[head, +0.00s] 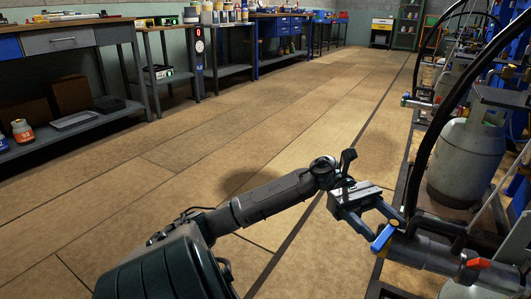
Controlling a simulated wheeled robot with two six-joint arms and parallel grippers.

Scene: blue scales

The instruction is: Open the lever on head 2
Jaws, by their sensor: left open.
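My left gripper (389,229) is open, with its fingertips right at a blue lever (382,239). Whether the fingers touch the lever cannot be told. A red-orange lever or tab (479,263) is on the same head, farther right. No number shows on the head, so which one is head 2 cannot be read. My right gripper is not in view.
A grey gas cylinder (466,160) stands on the scale station behind the head. Black hoses (450,100) arch above it. Another head (419,103) is farther back. Workbenches (70,40) line the left wall. The brown floor (200,140) between is clear.

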